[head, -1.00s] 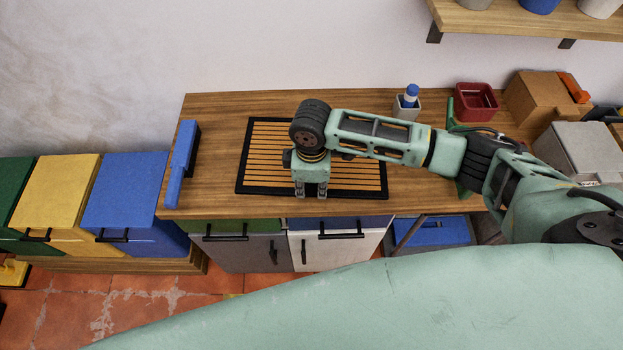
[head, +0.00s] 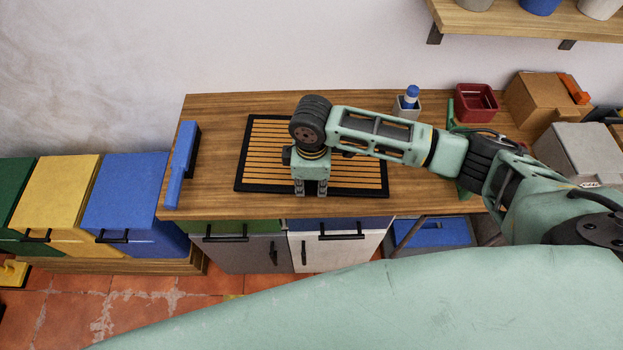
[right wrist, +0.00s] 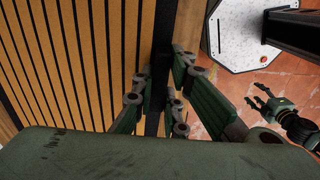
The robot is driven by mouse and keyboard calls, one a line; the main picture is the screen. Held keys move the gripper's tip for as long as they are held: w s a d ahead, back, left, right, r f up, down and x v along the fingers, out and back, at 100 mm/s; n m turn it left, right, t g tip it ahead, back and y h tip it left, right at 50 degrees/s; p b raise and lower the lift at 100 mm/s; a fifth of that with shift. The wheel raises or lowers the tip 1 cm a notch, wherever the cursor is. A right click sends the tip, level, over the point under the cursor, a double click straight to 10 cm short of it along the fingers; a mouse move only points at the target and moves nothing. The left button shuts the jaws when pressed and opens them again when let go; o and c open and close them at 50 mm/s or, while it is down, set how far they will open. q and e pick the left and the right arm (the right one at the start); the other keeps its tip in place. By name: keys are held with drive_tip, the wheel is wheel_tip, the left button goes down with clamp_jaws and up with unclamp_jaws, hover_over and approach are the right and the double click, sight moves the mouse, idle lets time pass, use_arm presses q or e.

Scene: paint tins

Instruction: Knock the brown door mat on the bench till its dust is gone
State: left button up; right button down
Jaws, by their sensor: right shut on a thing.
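The brown door mat (head: 264,150) has slats and a black border and is over the middle of the wooden bench. My right gripper (head: 311,192) points down at the mat's front edge. In the right wrist view the mat (right wrist: 90,60) fills the left, and its black border runs between the fingers of my right gripper (right wrist: 160,95), which is shut on it. I cannot tell whether the mat touches the bench, and I make out no dust. My left gripper (right wrist: 262,102) shows small at the right of that view, fingers apart and empty.
The bench (head: 215,180) carries a blue long-shaped item (head: 182,165) at left, a small holder with a blue-capped thing (head: 408,102), a red container (head: 476,102) and boxes (head: 545,100) at right. Coloured bins (head: 125,195) stand left of the bench. A shelf (head: 530,20) hangs above right.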

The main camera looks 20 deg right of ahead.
drive_tip(key=shift+s+f, duration=0.15)
drive_tip(key=shift+f, duration=0.5)
drive_tip(key=c, duration=1.7)
unclamp_jaws()
drive_tip(key=shift+r, duration=0.2)
wheel_tip(320, 180, up, 12)
drive_tip(key=shift+f, duration=0.15)
